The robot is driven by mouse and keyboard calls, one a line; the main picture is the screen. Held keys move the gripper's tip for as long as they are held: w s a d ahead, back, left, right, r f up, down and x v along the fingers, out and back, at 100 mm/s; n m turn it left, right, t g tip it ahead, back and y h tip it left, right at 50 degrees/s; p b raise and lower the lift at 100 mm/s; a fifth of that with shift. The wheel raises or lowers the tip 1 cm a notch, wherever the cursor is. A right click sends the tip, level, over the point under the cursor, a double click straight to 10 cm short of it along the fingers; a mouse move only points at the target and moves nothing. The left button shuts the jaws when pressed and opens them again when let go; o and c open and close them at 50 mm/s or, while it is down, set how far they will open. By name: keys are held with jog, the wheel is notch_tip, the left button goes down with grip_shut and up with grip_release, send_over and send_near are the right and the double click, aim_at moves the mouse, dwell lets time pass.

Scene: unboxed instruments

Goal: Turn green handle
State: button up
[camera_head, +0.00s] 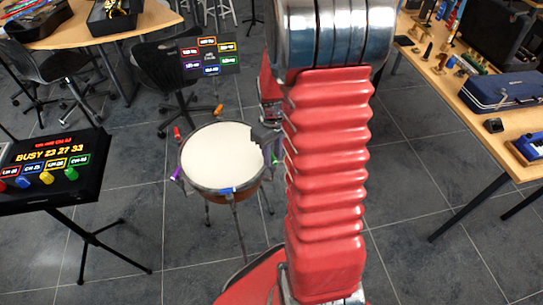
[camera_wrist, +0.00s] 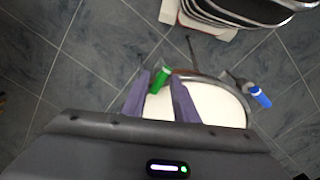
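The drum (camera_head: 218,157) has a white head and stands on thin legs left of my red arm in the head view. The green handle (camera_head: 275,158) is at its right rim, partly hidden near my arm. In the wrist view the green handle (camera_wrist: 161,78) shows between the tips of my gripper (camera_wrist: 160,88). The two grey-purple fingers are apart, one on each side of it. I cannot tell if either finger touches it. The drum's white head (camera_wrist: 222,106) lies below and right of it. My gripper is mostly hidden in the head view.
Other coloured handles ring the drum: red (camera_head: 177,133), orange (camera_head: 219,110), purple (camera_head: 177,174) and blue (camera_head: 228,190). A dark sign panel (camera_head: 210,56) stands behind it. A display on a tripod (camera_head: 50,170) is at left. A table (camera_head: 470,110) is at right.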

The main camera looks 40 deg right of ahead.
jog(key=shift+f, duration=0.35)
grip_shut()
